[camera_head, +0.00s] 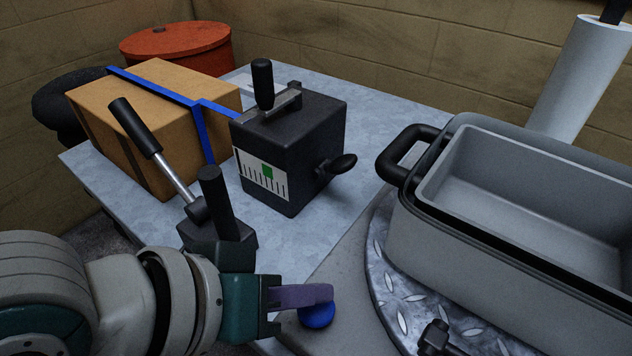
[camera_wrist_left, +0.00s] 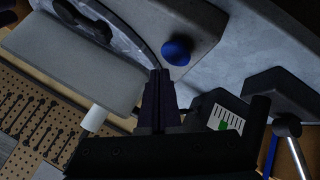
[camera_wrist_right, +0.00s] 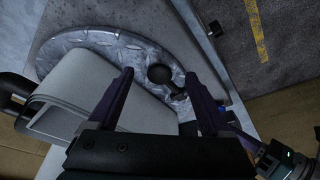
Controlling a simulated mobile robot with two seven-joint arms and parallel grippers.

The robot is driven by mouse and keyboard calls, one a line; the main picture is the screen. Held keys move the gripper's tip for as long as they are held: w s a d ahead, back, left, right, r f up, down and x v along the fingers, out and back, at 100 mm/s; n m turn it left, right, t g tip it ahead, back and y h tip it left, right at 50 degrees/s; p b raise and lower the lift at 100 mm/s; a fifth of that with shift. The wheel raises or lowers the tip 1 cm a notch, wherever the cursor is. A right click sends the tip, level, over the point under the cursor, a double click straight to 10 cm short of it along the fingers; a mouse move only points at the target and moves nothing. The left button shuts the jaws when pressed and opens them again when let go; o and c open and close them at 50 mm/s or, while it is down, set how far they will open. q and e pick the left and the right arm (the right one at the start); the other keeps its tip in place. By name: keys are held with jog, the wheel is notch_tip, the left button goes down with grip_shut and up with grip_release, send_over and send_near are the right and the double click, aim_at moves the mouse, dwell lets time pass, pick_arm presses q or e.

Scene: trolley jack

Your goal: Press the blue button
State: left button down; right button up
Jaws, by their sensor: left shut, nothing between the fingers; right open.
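The blue button (camera_head: 317,315) is a round dome on a grey base plate at the front of the table. It also shows in the left wrist view (camera_wrist_left: 177,52), just beyond the fingertips. My left gripper (camera_head: 331,292) comes in from the left, shut and empty. Its purple fingers cover the upper part of the button in the head view. In the left wrist view the fingertips (camera_wrist_left: 160,72) look close to the button; I cannot tell whether they touch it. My right gripper (camera_wrist_right: 157,73) is open and empty, and shows only in its own wrist view.
A grey bin (camera_head: 480,235) stands on a round tread-plate turntable (camera_head: 400,300), with a black knob (camera_head: 437,338) at its front. A dark box with levers (camera_head: 300,150), a black lever (camera_head: 150,135), a cardboard box (camera_head: 160,110) and a red drum (camera_head: 180,45) stand behind.

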aim_at(308, 313)
pick_arm(q)
jog(key=shift+f, duration=0.1)
dwell(0.3)
jog(key=shift+f, duration=0.35)
pick_arm(e)
jog(key=shift+f, duration=0.1)
pick_arm(q)
jog(key=shift+f+b, duration=0.45)
jog(key=shift+f, duration=0.1)
pick_arm(e)
jog(key=shift+f, duration=0.35)
pick_arm(q)
jog(key=shift+r, duration=0.1)
pick_arm(e)
jog(key=shift+r, duration=0.15)
pick_arm(q)
jog(key=shift+r+p, duration=0.85)
jog(key=shift+p, duration=0.35)
pick_arm(e)
jog(key=shift+r, duration=1.05)
pick_arm(q)
notch_tip(308, 313, up, 5)
jog(key=p, duration=0.5)
jog(key=shift+r+p, duration=0.1)
jog(key=shift+p, duration=0.25)
pick_arm(e)
notch_tip(308, 313, up, 6)
jog(key=shift+d+f, duration=0.1)
jog(key=shift+f, duration=0.15)
